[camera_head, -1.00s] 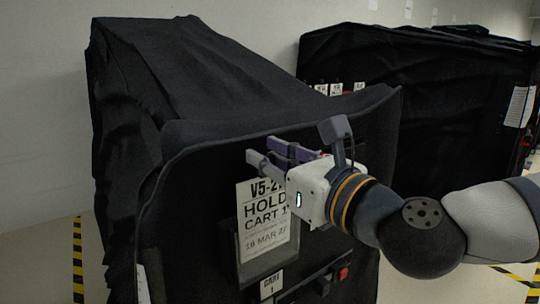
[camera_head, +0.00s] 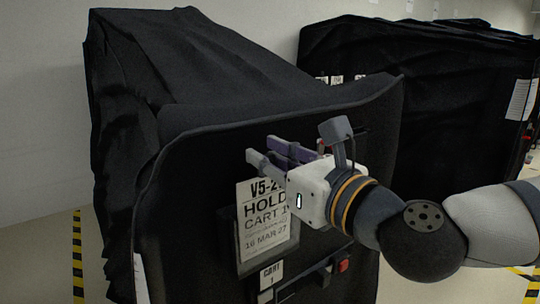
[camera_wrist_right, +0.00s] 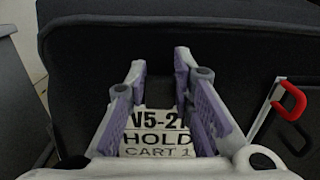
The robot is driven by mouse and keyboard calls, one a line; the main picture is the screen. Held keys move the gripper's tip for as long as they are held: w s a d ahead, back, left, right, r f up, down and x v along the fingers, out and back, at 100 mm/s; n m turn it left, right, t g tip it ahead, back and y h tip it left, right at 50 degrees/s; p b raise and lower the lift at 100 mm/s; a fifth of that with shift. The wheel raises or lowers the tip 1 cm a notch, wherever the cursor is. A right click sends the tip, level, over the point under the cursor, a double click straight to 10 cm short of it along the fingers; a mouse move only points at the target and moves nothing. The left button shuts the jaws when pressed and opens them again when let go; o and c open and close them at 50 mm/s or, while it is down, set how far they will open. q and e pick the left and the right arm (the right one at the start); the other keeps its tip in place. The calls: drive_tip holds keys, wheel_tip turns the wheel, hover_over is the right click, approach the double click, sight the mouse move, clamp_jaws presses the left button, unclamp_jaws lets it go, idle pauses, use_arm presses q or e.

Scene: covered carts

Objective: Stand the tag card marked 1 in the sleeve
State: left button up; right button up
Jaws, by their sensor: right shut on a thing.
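The tag card (camera_head: 262,215) is white with black print reading "HOLD", "CART 1" and a date. It stands upright against the black cover on the front of the near cart, its lower part in the dark sleeve (camera_head: 228,240). In the right wrist view the card (camera_wrist_right: 155,138) shows between the purple-padded fingers (camera_wrist_right: 157,75). The gripper hides the card's upper right. How deep the card sits is hard to tell. My left gripper is not in view.
The near cart (camera_head: 240,75) has a small "CART 1" label (camera_head: 271,275) and a red part (camera_head: 343,266) below the sleeve. A second covered cart (camera_head: 420,80) stands behind at the right. A striped floor line (camera_head: 78,255) runs at the left.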

drive_tip(key=o, duration=1.1)
drive_tip(key=shift+c, duration=0.2)
drive_tip(key=v, duration=0.7)
drive_tip(key=shift+s, duration=0.2)
drive_tip(key=shift+d, duration=0.15)
